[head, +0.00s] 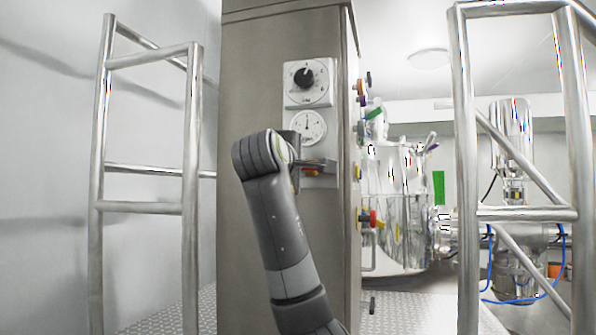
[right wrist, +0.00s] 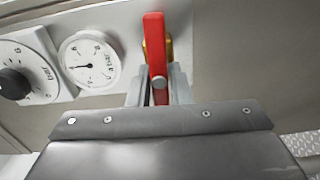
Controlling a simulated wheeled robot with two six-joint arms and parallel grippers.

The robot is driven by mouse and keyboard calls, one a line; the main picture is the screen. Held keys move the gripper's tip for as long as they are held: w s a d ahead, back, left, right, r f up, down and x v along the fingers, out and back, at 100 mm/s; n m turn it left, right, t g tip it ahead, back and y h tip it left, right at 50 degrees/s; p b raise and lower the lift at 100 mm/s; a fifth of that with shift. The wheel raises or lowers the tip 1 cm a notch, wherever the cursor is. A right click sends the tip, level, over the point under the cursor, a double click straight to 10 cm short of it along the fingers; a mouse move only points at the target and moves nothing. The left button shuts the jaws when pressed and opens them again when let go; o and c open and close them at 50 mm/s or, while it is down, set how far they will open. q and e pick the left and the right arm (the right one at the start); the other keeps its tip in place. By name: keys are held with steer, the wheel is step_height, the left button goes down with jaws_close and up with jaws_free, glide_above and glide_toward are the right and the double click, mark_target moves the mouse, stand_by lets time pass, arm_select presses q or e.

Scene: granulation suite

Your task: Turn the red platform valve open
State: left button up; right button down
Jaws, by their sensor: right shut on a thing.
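The red valve handle (right wrist: 154,45) stands nearly upright in the right wrist view, in front of a brass fitting (right wrist: 169,48) on the grey panel. My right gripper (right wrist: 158,90) is shut on the handle's lower part, with one finger on each side. In the head view my right gripper (head: 318,165) reaches the cabinet front below the dial gauge. There the handle is mostly hidden by the gripper and arm. My left gripper is in neither view.
A gauge (head: 308,127) and a black knob (head: 305,77) sit above the gripper on the steel cabinet (head: 255,90). Metal railings (head: 190,150) stand left and right (head: 468,180). A steel vessel (head: 400,190) and several coloured fittings lie beyond the cabinet's right edge.

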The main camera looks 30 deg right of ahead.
steer(key=shift+n, duration=0.3)
stand_by(0.4)
steer(key=c, duration=1.3)
jaws_free()
steer(key=shift+a, duration=0.1)
steer(key=b+v, duration=0.8)
steer(key=v, duration=0.9)
steer(key=shift+s+a, duration=0.1)
steer(key=shift+s, duration=0.1)
